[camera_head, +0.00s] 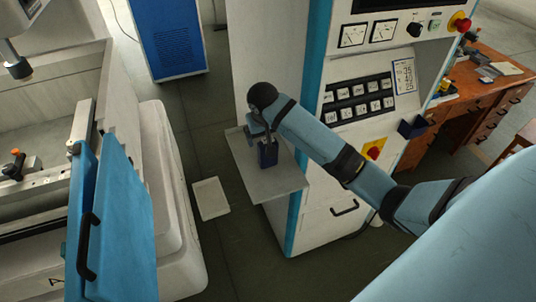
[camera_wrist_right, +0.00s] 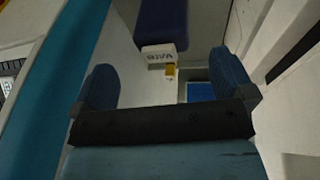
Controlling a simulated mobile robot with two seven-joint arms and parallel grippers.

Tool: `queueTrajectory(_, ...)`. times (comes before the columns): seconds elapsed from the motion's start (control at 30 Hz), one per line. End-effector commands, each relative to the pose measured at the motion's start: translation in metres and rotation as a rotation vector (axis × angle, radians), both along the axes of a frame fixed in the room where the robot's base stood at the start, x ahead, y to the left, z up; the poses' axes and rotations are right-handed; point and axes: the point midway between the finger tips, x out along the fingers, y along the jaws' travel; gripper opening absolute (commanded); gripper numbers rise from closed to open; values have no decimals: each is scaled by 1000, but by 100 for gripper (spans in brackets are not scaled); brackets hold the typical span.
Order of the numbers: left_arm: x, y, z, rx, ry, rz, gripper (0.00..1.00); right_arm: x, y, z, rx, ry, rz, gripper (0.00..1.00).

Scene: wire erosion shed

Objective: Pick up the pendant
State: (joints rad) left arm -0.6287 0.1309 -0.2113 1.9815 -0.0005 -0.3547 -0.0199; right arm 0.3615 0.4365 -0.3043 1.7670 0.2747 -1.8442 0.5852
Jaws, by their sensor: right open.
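A dark blue upright block (camera_head: 268,154), which looks like the pendant, stands on a small grey shelf (camera_head: 285,186) on the side of the white control cabinet. My right gripper (camera_head: 259,126) is above and beside it, partly hidden by the wrist. In the right wrist view, the two dark blue fingers of my right gripper (camera_wrist_right: 167,82) are spread apart. A dark blue body (camera_wrist_right: 163,20) with a white lettered end lies beyond them, between their lines. I see no contact with it. My left gripper is not in view.
The control cabinet (camera_head: 350,187) has meters, buttons and a red knob (camera_head: 459,22). A dark blue holder (camera_head: 411,128) sits on its edge. The machine's blue door (camera_head: 120,225) stands at left. A wooden desk (camera_head: 462,96) is at right. A pale flat piece (camera_head: 211,199) lies on the floor.

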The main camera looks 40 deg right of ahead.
Motion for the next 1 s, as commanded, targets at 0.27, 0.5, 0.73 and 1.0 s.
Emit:
queueTrajectory(0.27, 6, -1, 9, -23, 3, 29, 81, 9, -7, -35, -1, 3, -2, 100)
queueTrajectory(0.5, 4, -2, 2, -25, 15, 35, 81, 10, -8, -39, 0, 0, 0, 100)
queueTrajectory(0.73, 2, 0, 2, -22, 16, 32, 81, 10, -8, -39, 0, 0, 0, 56)
queueTrajectory(1.0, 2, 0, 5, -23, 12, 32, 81, 10, -8, -38, 0, 0, -1, 21)
